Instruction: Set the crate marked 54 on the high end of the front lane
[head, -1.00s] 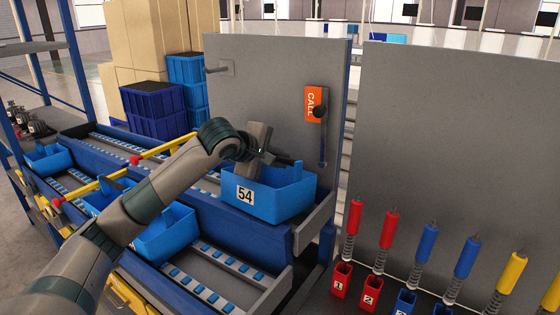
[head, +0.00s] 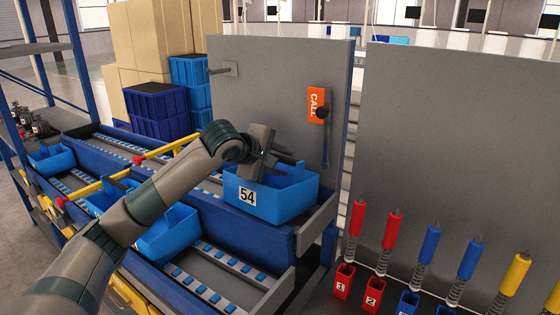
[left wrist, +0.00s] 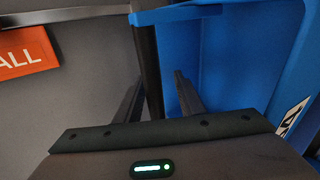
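The blue crate marked 54 (head: 275,206) sits upright at the right end of the farther roller lane, beside the grey panel. Its white number label faces front-left. It also shows in the left wrist view (left wrist: 245,60), with part of the label at the right edge. My left gripper (head: 284,160) is at the crate's far upper side. In the left wrist view its two fingers (left wrist: 157,95) stand apart, the right one over the blue crate and the left one over grey. Whether they touch the crate is unclear. The front lane (head: 222,268) has bare rollers at its right end. My right gripper is out of view.
Another blue crate (head: 168,238) stands further left on the front lane. Red, blue and yellow spring-mounted posts (head: 429,243) stand at lower right.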

